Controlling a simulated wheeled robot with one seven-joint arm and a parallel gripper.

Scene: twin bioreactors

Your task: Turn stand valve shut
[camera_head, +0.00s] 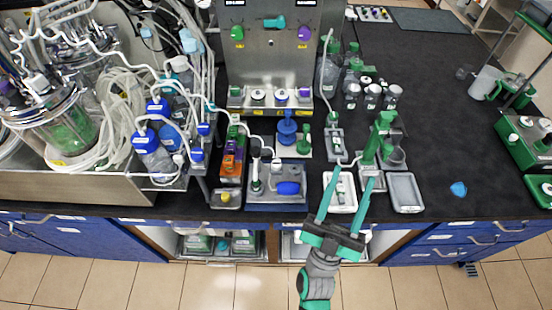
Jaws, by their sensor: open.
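My gripper (353,176) is open, with its two teal fingers spread and pointing away toward the bench. A green stand (379,136) rises from a grey base just beyond and right of the fingertips. A white tray (350,206) with a small green-and-white fitting lies below and between the fingers, partly covered by them. I cannot tell which small part is the stand valve, or whether it is open or shut. I cannot tell whether the fingertips touch anything.
A grey tray (404,193) lies right of the fingers. A blue device (276,200) with a blue knob stands left. Bottles (372,96) and tubing stand behind. A steel tray (68,187) with vessels fills the left. The black bench (440,120) is mostly clear at right.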

